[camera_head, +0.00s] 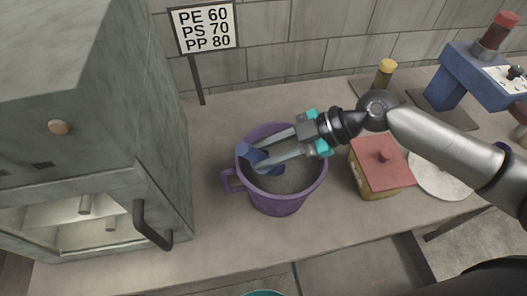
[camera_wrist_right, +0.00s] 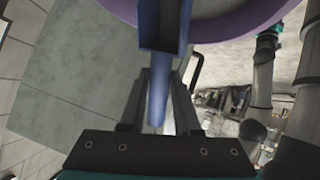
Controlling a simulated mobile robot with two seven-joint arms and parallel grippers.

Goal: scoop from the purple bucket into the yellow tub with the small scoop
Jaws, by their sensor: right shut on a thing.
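My right gripper (camera_head: 257,157) is shut on the small blue scoop (camera_head: 246,151). In the head view the scoop is at the left side of the mouth of the purple bucket (camera_head: 278,205). The bucket stands upright on the worktop, with a handle at its left and grey material inside. In the right wrist view the scoop (camera_wrist_right: 163,28) shows its box-shaped end, with its stem between the fingers; the bucket's rim (camera_wrist_right: 245,25) is behind it. I cannot tell whether the scoop holds material. My left gripper's fingers do not show clearly.
A yellowish box (camera_head: 375,180) with a red lid is close right of the bucket, beside a white plate (camera_head: 440,178). A grey oven-like cabinet (camera_head: 95,150) stands left, a sign (camera_head: 205,28) behind. A blue machine (camera_head: 450,85) is at far right. The worktop front is clear.

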